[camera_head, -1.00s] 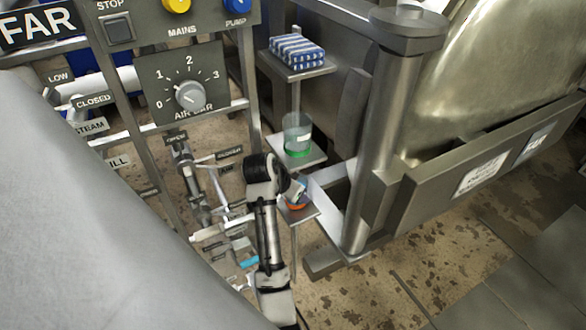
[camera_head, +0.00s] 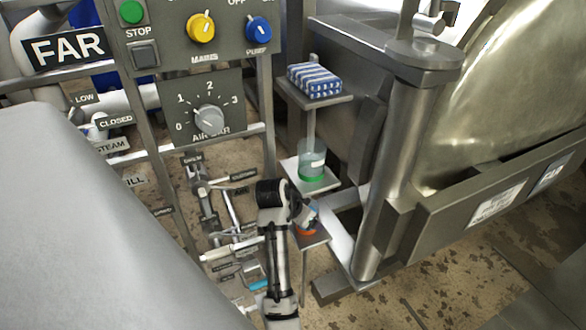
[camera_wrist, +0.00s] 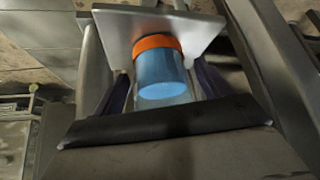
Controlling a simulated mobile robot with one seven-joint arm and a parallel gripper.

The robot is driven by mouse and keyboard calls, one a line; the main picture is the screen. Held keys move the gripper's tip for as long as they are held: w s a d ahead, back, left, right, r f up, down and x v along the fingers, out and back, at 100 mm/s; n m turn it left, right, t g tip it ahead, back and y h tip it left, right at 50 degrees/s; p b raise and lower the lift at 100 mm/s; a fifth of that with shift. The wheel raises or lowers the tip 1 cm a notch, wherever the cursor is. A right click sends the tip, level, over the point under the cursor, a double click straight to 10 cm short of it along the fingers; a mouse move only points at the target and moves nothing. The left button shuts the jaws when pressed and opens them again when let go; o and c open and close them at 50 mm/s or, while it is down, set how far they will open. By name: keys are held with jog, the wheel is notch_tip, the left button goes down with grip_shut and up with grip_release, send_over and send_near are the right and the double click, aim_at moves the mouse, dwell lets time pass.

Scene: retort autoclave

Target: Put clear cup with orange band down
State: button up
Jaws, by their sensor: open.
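The clear cup with the orange band (camera_wrist: 160,75) appears in the wrist view with bluish contents, its orange-banded end against a pale shelf plate (camera_wrist: 120,28). My gripper (camera_wrist: 165,82) is open, with one dark finger on each side of the cup. I cannot tell whether either finger touches it. In the head view, only the orange band (camera_head: 306,233) shows clearly, low on the bottom shelf (camera_head: 321,238) of a small stand. My gripper (camera_head: 308,214) hides most of the cup there.
A clear cup with a green band (camera_head: 311,166) stands on the shelf above. A blue-and-white striped stack (camera_head: 314,79) lies on the top shelf. A control panel (camera_head: 207,108) and valve levers are to the left. A thick metal post (camera_head: 391,170) stands close on the right.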

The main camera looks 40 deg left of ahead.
jog(key=b+v, duration=0.1)
jog(key=v, duration=0.3)
jog(key=shift+s+r, duration=0.15)
jog(key=shift+r, duration=0.15)
jog(key=s+p, duration=0.4)
jog(key=s, duration=0.8)
jog(key=shift+s, duration=0.15)
